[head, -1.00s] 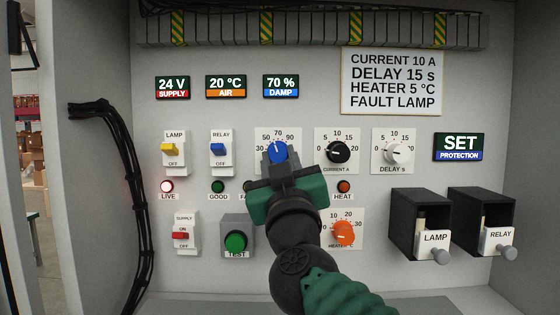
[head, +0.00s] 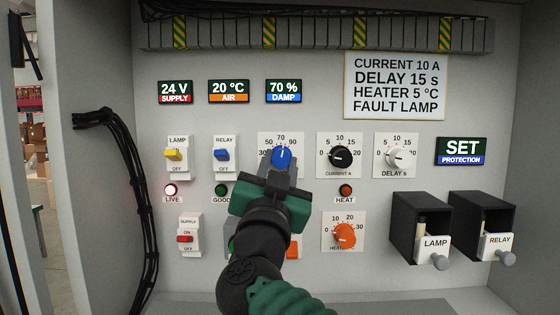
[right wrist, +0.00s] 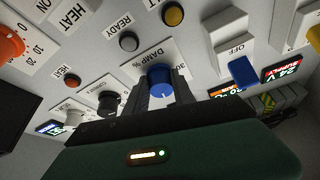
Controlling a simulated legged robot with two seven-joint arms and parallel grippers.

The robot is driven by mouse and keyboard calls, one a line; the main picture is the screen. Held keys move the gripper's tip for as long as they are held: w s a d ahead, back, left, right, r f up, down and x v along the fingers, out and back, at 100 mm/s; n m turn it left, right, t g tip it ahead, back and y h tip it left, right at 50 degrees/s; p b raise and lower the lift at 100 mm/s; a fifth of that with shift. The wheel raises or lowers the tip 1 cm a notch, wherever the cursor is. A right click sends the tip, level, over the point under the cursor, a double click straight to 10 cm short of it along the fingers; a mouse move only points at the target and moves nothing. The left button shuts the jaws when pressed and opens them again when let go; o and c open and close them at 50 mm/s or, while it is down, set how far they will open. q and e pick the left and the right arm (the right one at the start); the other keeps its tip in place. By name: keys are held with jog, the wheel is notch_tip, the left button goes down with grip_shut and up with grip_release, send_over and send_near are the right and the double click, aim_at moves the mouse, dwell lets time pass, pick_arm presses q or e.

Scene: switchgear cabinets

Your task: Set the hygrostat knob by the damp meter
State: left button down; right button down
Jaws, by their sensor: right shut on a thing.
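The blue hygrostat knob (head: 282,156) sits on a white scale plate (head: 266,140) marked 30, 50, 70 and 90. Its white pointer line is up, near the 70 mark; the exact reading is hard to tell. The damp meter (head: 284,91) above it shows 70 %. My right gripper (head: 278,170) is shut on the knob from below. In the right wrist view the blue knob (right wrist: 160,80) sits between the dark fingers (right wrist: 158,98), below the DAMP % label. My left gripper is not in view.
Other knobs sit to the right: black current (head: 340,156), white delay (head: 396,156) and orange heater (head: 345,235). Lamp (head: 177,155) and relay (head: 223,155) switches are to the left. Two black drawers (head: 425,215) jut out at lower right. My arm covers part of the lower panel.

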jog(key=shift+a+f+m+h, duration=0.15)
jog(key=shift+m+h, duration=0.15)
jog(key=shift+m, duration=0.8)
jog(key=c, duration=1.4)
grip_release()
jog(key=shift+c, duration=0.2)
jog(key=o, duration=0.4)
jog(key=shift+s, duration=0.15)
